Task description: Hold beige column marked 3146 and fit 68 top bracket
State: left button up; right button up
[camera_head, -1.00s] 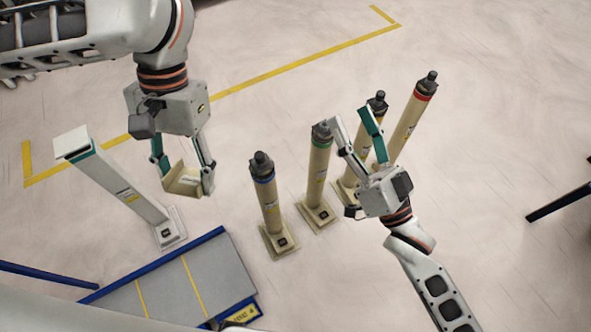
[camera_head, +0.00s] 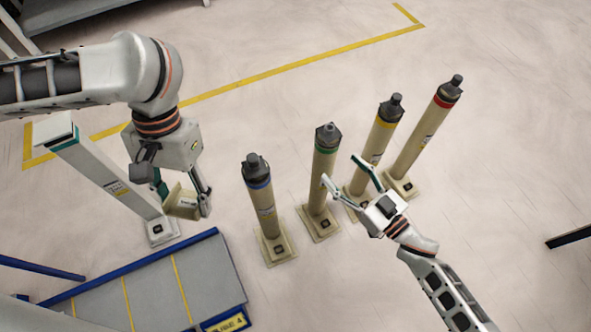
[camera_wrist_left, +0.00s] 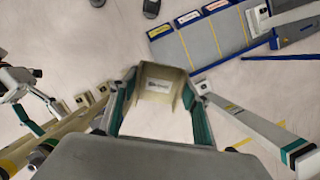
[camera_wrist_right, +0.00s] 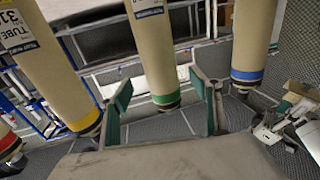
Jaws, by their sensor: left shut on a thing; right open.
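My left gripper (camera_head: 184,194) is shut on a beige U-shaped bracket (camera_head: 182,209), held to the left of the columns. The bracket, with a small label, also shows in the left wrist view (camera_wrist_left: 157,72). Beige columns stand in a row: blue-banded (camera_head: 267,210), green-banded (camera_head: 321,172), yellow-banded (camera_head: 374,146) and red-banded (camera_head: 418,140). My right gripper (camera_head: 342,170) is open beside the green-banded column. In the right wrist view that column (camera_wrist_right: 153,55) shows between and beyond the fingers. A partial "TUBE 31" label shows on the yellow-banded column (camera_wrist_right: 45,50); I cannot read 3146 fully.
A white post (camera_head: 105,178) with a teal band leans in the picture at the left. A grey platform (camera_head: 150,285) with blue edges lies at the front left. A dark bar (camera_head: 570,238) is at the right. Floor behind the columns is clear.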

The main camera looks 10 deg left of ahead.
aim_at(187, 207)
pick_arm(q)
jog(key=f, duration=0.1)
jog(key=s+f+b, duration=0.1)
jog(key=f, duration=0.1)
jog(key=shift+g, duration=0.3)
pick_arm(e)
jog(key=x, duration=0.5)
jog(key=shift+w+a+f, duration=0.2)
jog(key=shift+a, duration=0.1)
pick_arm(q)
jog(key=shift+s+f, duration=0.15)
jog(key=shift+f, duration=0.2)
pick_arm(e)
jog(key=shift+r+x, duration=0.2)
jog(key=shift+x, duration=0.75)
jog(key=shift+d, duration=0.1)
grip_shut()
